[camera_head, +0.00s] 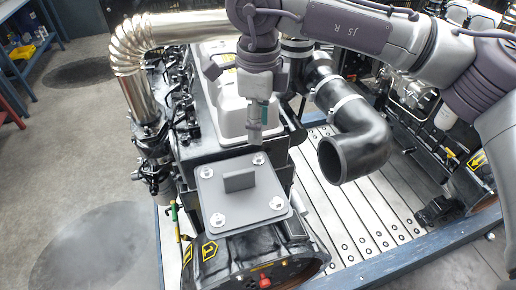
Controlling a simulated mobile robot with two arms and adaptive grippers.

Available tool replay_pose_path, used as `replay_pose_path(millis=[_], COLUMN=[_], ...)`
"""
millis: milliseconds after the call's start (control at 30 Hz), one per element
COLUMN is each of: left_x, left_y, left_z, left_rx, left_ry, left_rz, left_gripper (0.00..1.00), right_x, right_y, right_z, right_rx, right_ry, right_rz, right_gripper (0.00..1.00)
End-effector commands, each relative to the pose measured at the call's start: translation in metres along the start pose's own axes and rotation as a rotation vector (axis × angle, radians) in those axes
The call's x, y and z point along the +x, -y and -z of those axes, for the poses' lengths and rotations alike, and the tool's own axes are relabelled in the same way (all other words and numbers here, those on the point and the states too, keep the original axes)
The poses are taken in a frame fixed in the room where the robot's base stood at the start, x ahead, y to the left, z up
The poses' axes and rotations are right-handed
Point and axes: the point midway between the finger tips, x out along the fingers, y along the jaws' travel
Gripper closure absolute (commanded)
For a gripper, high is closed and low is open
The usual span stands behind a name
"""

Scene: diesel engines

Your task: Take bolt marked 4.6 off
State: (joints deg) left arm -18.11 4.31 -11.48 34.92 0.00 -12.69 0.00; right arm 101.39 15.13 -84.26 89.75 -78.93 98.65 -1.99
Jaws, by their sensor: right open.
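A grey square plate (240,192) with a raised block in its middle lies on top of the engine's near end. A bolt sits at each corner: far left (206,172), far right (258,159), near right (276,203) and near left (217,220). The marks on their heads are too small to read, so I cannot tell which is 4.6. My right gripper (256,132) points down, open, above and just beyond the far-right bolt, apart from it. My left gripper is out of view.
A white engine cover (222,110) stands behind the plate. A black elbow pipe (352,150) is to the right, and a shiny exhaust pipe (190,28) runs at the upper left. A green-handled tool (174,212) is at the plate's left. A second engine stands at far right.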

Motion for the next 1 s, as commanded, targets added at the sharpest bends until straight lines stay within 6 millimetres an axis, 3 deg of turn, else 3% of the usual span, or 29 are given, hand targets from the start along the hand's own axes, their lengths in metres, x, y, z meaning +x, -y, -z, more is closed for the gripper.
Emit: replay_pose_path(millis=[300,667,1000], left_x=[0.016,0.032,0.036], left_y=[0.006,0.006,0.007], left_z=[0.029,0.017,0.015], left_rx=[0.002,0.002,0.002], left_ry=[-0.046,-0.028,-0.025], left_rz=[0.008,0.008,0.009], left_gripper=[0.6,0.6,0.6], right_x=[0.035,0.071,0.071], right_y=[0.0,0.0,-0.001], right_z=[0.0,0.001,0.0], right_rx=[0.0,0.001,0.0], right_ry=[-0.001,-0.001,0.001], right_rz=[-0.002,-0.001,0.0], right_gripper=[0.54,0.54,0.54])
